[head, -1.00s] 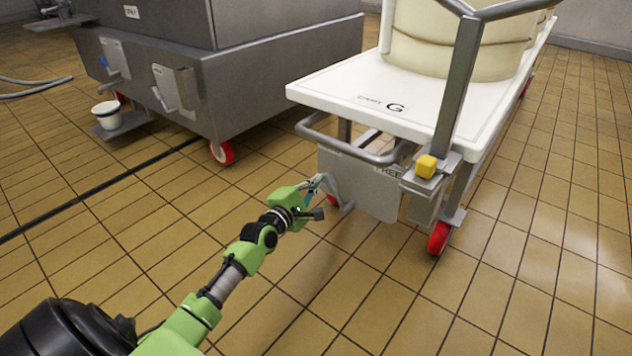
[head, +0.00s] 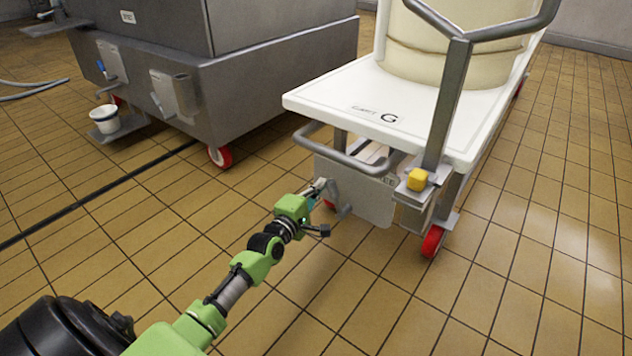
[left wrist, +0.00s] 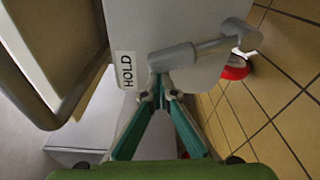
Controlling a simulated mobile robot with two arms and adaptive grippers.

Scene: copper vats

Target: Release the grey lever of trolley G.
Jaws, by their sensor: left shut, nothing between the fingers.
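Trolley G (head: 310,103) has a white top marked G, and a grey plate (head: 365,203) hangs under its front end. The grey lever (head: 341,207) is at the left end of that plate. In the left wrist view the grey lever (left wrist: 205,49) lies slanted across the plate, with its near end beside a HOLD label (left wrist: 127,70). My left gripper (head: 320,186) is shut and empty at the lever. In the left wrist view its fingertips (left wrist: 160,88) meet just below the lever's near end; I cannot tell if they touch. My right gripper is out of view.
A yellow knob (head: 418,179) sits on the trolley's front post. A tubular bar (head: 340,150) juts out above the plate. A grey vat base (head: 270,100) on red wheels stands to the left, with a white bucket (head: 106,118). Tiled floor in front is clear.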

